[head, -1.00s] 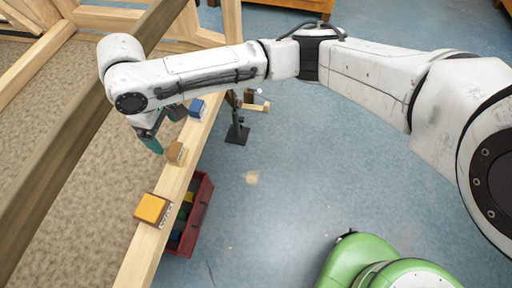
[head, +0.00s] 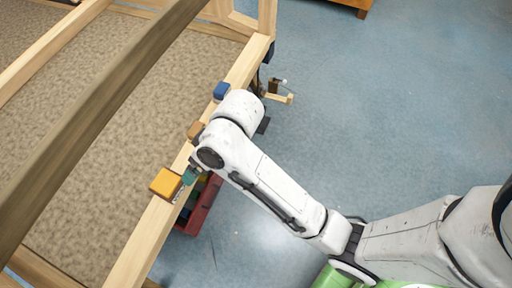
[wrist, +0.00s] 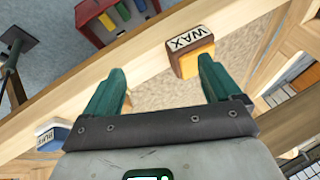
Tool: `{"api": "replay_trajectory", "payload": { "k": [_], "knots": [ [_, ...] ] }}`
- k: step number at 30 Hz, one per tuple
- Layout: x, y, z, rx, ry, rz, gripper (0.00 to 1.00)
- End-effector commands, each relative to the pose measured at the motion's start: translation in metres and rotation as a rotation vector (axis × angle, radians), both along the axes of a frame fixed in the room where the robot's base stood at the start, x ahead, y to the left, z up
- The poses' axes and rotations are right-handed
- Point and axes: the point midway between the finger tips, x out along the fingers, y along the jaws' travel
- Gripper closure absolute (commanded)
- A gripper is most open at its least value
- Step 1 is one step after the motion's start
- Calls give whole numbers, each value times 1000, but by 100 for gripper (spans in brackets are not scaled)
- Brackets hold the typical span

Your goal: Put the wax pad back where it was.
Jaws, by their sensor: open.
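The wax pad (head: 166,183) is a yellow-orange block with a brown base, lying on the light wooden beam (head: 151,233). In the wrist view the wax pad (wrist: 191,52) shows its white WAX label, ahead of the fingers and nearer the right one. My gripper (head: 190,174) is beside the pad, on its right in the head view. In the wrist view my gripper (wrist: 162,75) has its two teal fingers spread, with nothing between them. Whether a finger touches the pad cannot be told.
A brown pad (head: 195,130) and a blue pad (head: 220,91) sit farther along the beam; the blue one (wrist: 52,137) also shows in the wrist view. A red crate (head: 204,207) with coloured blocks is below the beam. A dark beam (head: 87,105) crosses at left. Blue floor at right is open.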

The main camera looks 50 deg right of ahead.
Motion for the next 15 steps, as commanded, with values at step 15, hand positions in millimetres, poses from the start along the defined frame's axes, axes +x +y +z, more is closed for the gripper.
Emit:
{"api": "replay_trajectory", "payload": {
  "k": [15],
  "knots": [
    [-185,-148,-72,-363,262,-137,9]
  ]
}}
